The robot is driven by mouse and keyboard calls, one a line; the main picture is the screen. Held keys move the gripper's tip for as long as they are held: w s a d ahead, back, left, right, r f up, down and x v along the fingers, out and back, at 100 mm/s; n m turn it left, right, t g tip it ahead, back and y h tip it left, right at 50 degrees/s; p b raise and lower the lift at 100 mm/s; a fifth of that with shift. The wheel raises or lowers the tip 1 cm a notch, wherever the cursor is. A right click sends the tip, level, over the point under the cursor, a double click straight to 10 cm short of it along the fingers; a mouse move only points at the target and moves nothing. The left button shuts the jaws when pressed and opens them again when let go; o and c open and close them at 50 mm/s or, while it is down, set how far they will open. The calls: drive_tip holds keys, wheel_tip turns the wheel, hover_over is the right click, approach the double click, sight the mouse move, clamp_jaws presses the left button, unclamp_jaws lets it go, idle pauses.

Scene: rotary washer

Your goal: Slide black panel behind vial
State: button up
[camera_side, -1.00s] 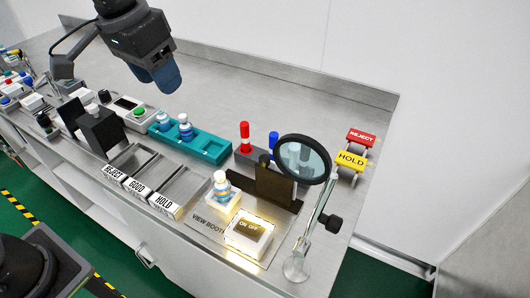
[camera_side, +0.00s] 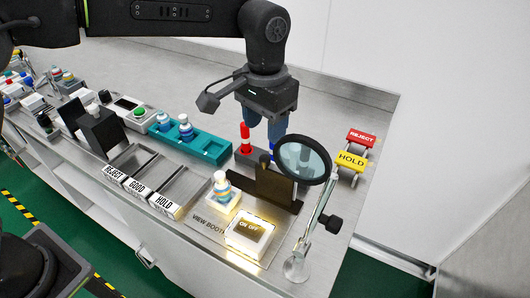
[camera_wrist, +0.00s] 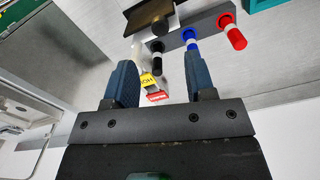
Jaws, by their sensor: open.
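The black panel (camera_side: 276,186) stands upright on a dark rail at the back of the view booth, right of and behind the vial. The vial (camera_side: 222,186), with a white cap and blue band, stands on a lit white pad in front. My gripper (camera_side: 277,136) is open and empty, above the marker stand and behind the panel, pointing down. In the wrist view its two blue fingers (camera_wrist: 161,85) are spread apart. A dark panel with a brownish face (camera_wrist: 147,14) shows at the top of that view.
A magnifier (camera_side: 303,159) on a stand is close to the right of my gripper. Red (camera_side: 245,136) and blue markers stand in a grey holder. REJECT and HOLD stamps (camera_side: 352,158) lie farther right. A teal rack (camera_side: 205,146) with vials is left.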

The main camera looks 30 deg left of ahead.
sight(265, 157)
wheel_tip(265, 157, down, 8)
idle(0.5)
clamp_jaws()
idle(0.3)
